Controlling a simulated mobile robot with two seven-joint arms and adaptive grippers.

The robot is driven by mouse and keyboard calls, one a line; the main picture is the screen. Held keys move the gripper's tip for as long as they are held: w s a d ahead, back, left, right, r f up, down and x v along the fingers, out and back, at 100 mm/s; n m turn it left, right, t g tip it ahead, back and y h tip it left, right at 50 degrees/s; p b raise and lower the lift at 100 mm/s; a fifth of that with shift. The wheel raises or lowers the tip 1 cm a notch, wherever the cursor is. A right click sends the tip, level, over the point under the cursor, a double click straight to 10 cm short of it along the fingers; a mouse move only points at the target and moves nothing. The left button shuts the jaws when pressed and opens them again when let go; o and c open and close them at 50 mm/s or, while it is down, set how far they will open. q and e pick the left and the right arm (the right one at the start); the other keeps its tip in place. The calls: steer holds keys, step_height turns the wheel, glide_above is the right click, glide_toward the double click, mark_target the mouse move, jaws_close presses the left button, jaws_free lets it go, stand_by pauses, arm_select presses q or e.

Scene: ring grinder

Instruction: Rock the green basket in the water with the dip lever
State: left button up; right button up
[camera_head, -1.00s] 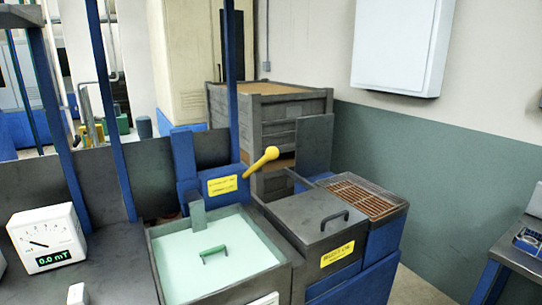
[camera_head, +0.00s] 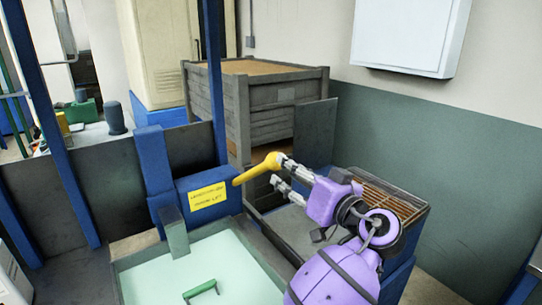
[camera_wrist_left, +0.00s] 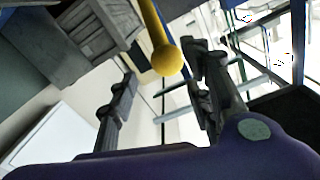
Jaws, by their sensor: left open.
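The yellow dip lever (camera_head: 252,172) rises to the right from a blue housing (camera_head: 205,180) with a yellow label. My left gripper (camera_head: 278,170) is open at the lever's round knob. In the left wrist view the knob (camera_wrist_left: 167,60) shows between the spread fingers (camera_wrist_left: 158,68), closer to the right finger; whether it touches is unclear. The green basket's handle (camera_head: 201,288) shows at the surface of the pale water in the tank (camera_head: 130,270); the rest of the basket is hidden. My right gripper is not in view.
A grey plate (camera_head: 174,232) stands at the tank's back edge. The brown grate (camera_head: 395,198) lies behind my arm, which hides much of the lidded box beside the tank. A large grey crate (camera_head: 265,105) stands behind. Blue posts rise at the left.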

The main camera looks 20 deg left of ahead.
arm_select(q)
steer(key=p+x, duration=0.1)
steer(key=x, duration=0.4)
steer(key=shift+a+r, duration=0.2)
steer(key=shift+a, duration=0.25)
steer(key=shift+w+a, duration=0.25)
steer(key=shift+a, duration=0.05)
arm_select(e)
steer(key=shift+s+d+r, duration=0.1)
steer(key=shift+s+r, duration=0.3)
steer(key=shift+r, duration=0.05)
arm_select(q)
steer(key=shift+w+f, duration=0.1)
steer(key=shift+f, duration=0.05)
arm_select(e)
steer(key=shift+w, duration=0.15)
arm_select(q)
jaws_close()
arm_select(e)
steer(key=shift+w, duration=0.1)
